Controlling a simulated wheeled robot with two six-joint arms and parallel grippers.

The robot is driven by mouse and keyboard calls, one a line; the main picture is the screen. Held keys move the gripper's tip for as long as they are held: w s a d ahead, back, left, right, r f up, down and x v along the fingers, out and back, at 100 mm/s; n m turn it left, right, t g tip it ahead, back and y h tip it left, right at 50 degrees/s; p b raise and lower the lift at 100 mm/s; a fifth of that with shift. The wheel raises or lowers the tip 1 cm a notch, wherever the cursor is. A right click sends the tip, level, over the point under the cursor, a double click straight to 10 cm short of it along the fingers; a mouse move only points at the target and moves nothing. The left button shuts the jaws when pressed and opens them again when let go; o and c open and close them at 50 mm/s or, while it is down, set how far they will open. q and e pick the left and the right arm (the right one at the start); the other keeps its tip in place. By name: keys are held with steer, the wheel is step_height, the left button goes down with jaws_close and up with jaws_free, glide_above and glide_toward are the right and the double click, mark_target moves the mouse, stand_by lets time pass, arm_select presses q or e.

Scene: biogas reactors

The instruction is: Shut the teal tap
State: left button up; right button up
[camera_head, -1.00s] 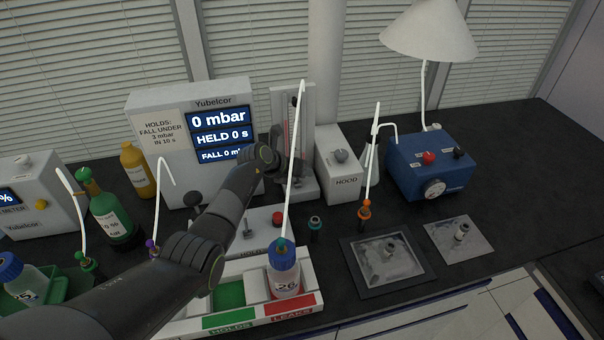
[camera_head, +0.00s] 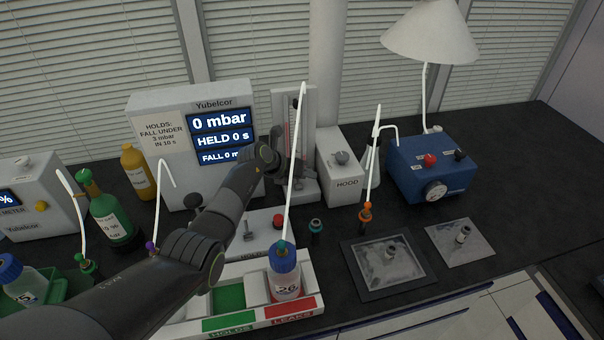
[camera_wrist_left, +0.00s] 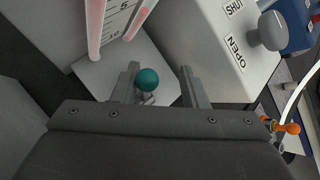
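The teal tap's round knob (camera_wrist_left: 147,79) shows in the left wrist view, on a small metal stem above the pale base of the tube stand. My left gripper (camera_wrist_left: 160,82) is open, with one finger on each side of the knob. The knob sits closer to the left finger in that view, and I cannot tell whether they touch. In the head view my left gripper (camera_head: 295,168) is in front of the tube stand (camera_head: 305,110), and the arm hides the tap. My right gripper is not in view.
The hood box (camera_head: 341,175) stands just right of the gripper, with a knob and SHUT and OPEN labels. The pressure display (camera_head: 172,140) is behind my forearm. A bottle with a blue cap (camera_head: 285,280) stands in the front tray, with a white tube rising near the gripper.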

arm_select(q)
step_height(320, 180, up, 10)
steer(key=b, duration=0.1)
stand_by(0.4)
steer(key=shift+r, duration=0.1)
